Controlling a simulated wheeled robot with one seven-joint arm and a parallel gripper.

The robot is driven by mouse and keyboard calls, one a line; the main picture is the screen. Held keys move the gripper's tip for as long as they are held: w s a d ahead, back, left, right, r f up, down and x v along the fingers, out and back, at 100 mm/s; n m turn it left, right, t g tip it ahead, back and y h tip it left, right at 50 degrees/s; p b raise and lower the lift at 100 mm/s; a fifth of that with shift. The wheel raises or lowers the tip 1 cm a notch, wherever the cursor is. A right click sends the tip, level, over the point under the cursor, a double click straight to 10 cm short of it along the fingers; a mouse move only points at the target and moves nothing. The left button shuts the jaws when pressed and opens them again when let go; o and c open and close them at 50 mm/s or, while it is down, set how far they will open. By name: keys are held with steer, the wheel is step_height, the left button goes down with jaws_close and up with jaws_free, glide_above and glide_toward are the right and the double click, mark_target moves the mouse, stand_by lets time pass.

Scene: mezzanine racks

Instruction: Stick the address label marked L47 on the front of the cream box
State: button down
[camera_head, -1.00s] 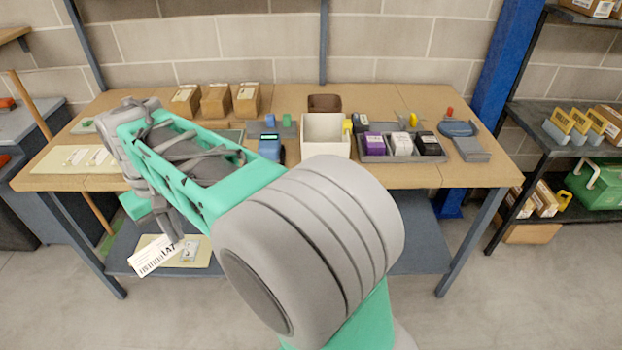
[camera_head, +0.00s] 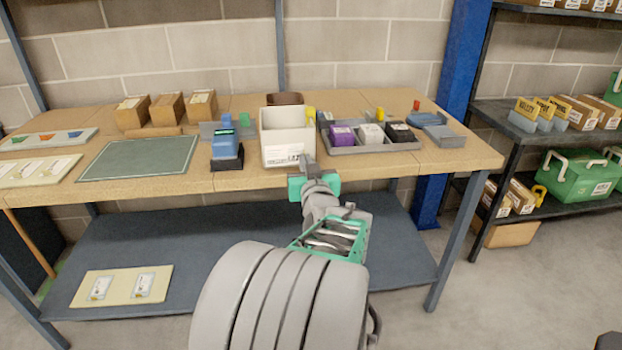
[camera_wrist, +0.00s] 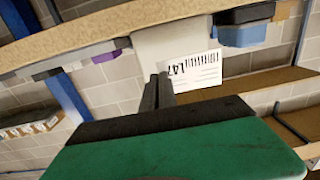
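The cream box (camera_head: 287,122) stands upright and open-topped at the table's front edge; it shows upside down in the wrist view (camera_wrist: 158,44). The white L47 label (camera_head: 284,154) is at the lower part of the box front. In the wrist view the label (camera_wrist: 195,70) shows its barcode and L47, upside down. My gripper (camera_head: 307,160) is at the label's right edge in the head view. Its dark fingers (camera_wrist: 158,90) are close together with the label's edge at their tips. I cannot tell whether the label touches the box.
A blue device (camera_head: 226,146) stands left of the box. A grey tray (camera_head: 372,147) with purple, white and black items is close on the right. A green mat (camera_head: 140,158) and several brown boxes (camera_head: 166,108) are further left. The lower shelf holds a card with two labels (camera_head: 121,287).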

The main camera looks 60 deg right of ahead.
mark_target(306, 144)
steer(key=shift+h, duration=0.3)
steer(key=shift+w+d+r+p, duration=0.1)
steer(key=shift+w+d+p, duration=0.4)
steer(key=shift+d, duration=0.4)
steer(key=shift+w+d+p, duration=0.45)
steer(key=shift+d, duration=0.45)
steer(key=shift+w+d+r+p, duration=0.1)
steer(key=shift+w+d+p, duration=0.4)
steer(key=shift+d, duration=0.4)
steer(key=shift+s, duration=0.1)
steer(key=shift+f+b, duration=0.4)
steer(key=shift+b, duration=0.25)
steer(key=shift+w+d+b, duration=0.2)
steer(key=shift+w+b, duration=0.05)
steer(key=shift+b, duration=1)
steer(key=c, duration=2.1)
jaws_free()
steer(key=shift+r, duration=0.1)
steer(key=o, duration=0.5)
steer(key=shift+o, duration=0.3)
